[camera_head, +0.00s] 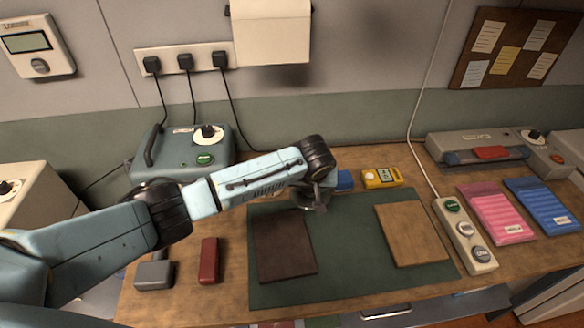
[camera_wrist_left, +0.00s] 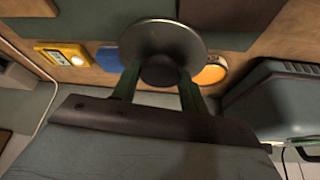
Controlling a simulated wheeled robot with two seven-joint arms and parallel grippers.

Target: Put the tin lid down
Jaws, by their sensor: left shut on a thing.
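My left gripper (camera_head: 320,203) is shut on the tin lid, a round grey metal disc with a dark knob. In the left wrist view the lid (camera_wrist_left: 165,38) sits beyond the two fingers, which close on its knob (camera_wrist_left: 160,70). In the head view the gripper largely hides the lid (camera_head: 300,205), which appears over the back edge of the green mat (camera_head: 345,285). A round open tin (camera_wrist_left: 210,73) with orange contents shows beside the gripper in the left wrist view. My arm hides it in the head view. My right gripper is not in view.
A dark brown board (camera_head: 284,246) and a tan board (camera_head: 411,234) lie on the mat, with bare mat between them. A blue item (camera_head: 344,180) and a yellow box (camera_head: 381,178) sit behind it. A power strip (camera_head: 464,234) stands right, a red block (camera_head: 208,261) left.

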